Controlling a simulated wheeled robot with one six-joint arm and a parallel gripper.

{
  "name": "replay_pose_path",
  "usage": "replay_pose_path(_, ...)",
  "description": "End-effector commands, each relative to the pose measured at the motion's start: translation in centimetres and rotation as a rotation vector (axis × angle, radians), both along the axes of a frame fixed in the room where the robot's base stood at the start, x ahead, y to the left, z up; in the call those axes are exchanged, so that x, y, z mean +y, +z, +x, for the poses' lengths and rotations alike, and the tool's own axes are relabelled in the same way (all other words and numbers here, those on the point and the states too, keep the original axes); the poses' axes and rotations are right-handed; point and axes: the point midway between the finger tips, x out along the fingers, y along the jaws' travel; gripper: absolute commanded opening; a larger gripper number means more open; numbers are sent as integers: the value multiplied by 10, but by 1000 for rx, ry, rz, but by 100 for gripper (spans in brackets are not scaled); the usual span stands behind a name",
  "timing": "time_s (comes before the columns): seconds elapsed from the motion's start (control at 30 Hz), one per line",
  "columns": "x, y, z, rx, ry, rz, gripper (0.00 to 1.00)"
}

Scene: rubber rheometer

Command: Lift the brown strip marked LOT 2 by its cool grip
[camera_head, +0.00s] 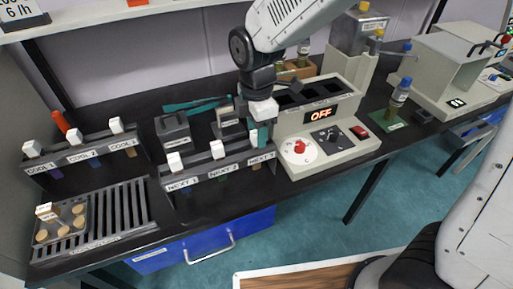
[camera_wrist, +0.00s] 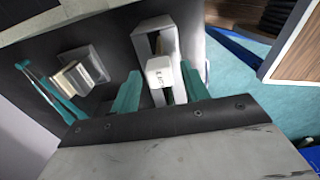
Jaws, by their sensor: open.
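In the head view, a brown strip (camera_head: 256,164) hangs in the NEXT 3 place, at the right end of the front rack (camera_head: 205,188). I cannot read a LOT mark on it. My gripper (camera_head: 262,132) is over that place and hides most of the strip's top. In the wrist view, a white grip (camera_wrist: 160,72) with small unreadable lettering lies between the two teal fingers of my gripper (camera_wrist: 160,90). The fingers are open, with a gap showing on both sides of the grip.
White grips at NEXT 2 (camera_head: 217,149) and NEXT 1 (camera_head: 175,162) stand left of my gripper. The rheometer (camera_head: 318,125), showing OFF, stands close on the right. A COOL rack (camera_head: 85,150) and a slatted tray (camera_head: 125,207) are at left. A bottle (camera_head: 400,90) stands further right.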

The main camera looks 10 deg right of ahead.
Motion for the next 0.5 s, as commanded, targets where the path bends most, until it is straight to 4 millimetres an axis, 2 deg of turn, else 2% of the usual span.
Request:
replay_pose_path(0.23,0,-1,0,0,0,0,45)
replay_pose_path(0.27,0,-1,0,0,0,0,40)
replay_pose_path(0.3,0,0,0,0,0,0,29)
replay_pose_path(0.4,0,0,0,0,0,0,4)
replay_pose_path(0.5,0,0,0,0,0,0,4)
